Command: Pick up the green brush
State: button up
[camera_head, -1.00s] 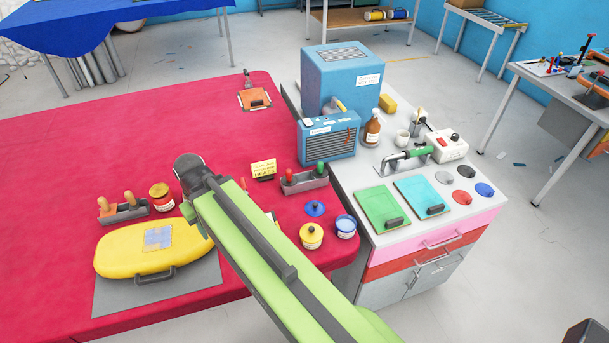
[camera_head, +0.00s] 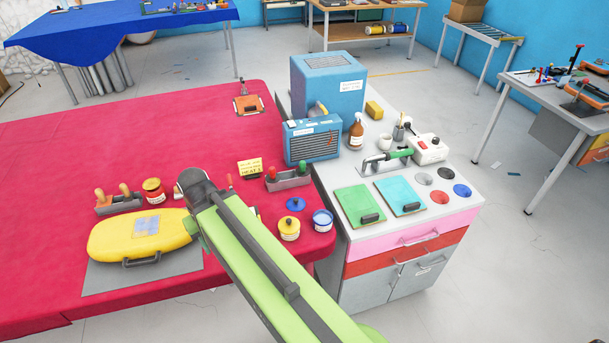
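A small tool with a green handle (camera_head: 302,167), which looks like the green brush, stands upright in a grey holder (camera_head: 292,181) on the red table. A red-handled one (camera_head: 272,171) stands beside it in the same holder. Only the handles show; the lower parts are hidden in the holder. My light green arm reaches over the table from the bottom of the picture, and its dark end joint is left of the holder and apart from it. My gripper's fingers are hidden behind the arm.
Jars, including a yellow one (camera_head: 289,230) and a blue-white one (camera_head: 322,221), stand in front of the holder. A yellow sign (camera_head: 249,165) is left of it. A grey workbench (camera_head: 335,195) adjoins on the right.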

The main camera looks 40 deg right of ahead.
aim_at(302, 170)
jog(key=z, duration=0.2)
jog(key=i, duration=1)
jog(key=u, duration=0.05)
